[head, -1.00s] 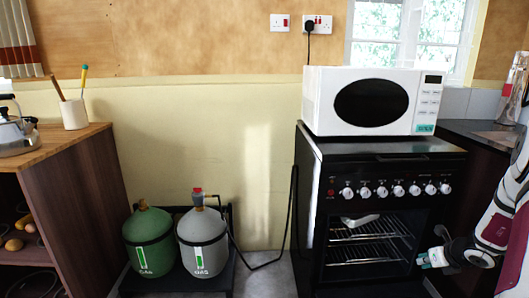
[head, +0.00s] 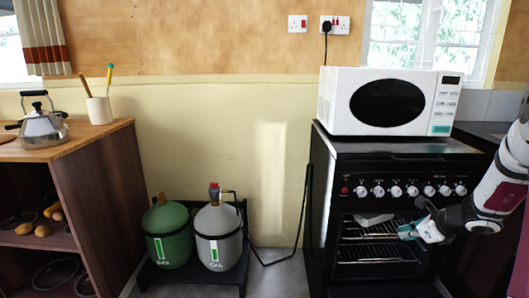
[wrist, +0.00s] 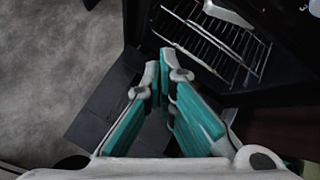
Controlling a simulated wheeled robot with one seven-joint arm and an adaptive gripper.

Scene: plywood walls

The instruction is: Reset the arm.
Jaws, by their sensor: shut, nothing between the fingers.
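My gripper (head: 410,233) is at the right of the head view, in front of the oven's right side, pointing left. In the wrist view its teal-padded fingers (wrist: 158,78) are together at the tips with nothing between them. The arm enters from the right edge of the head view. The black oven (head: 345,205) shows wire racks (head: 375,252) inside, and they also appear at the top of the wrist view (wrist: 205,40). The gripper looks apart from the racks in the wrist view.
A white microwave (head: 335,100) stands on the oven. A pale object (head: 372,219) lies on the upper rack. A green gas bottle (head: 168,235) and a grey one (head: 218,240) stand left of the oven. A wooden cabinet (head: 105,190) with a kettle (head: 43,125) is at far left.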

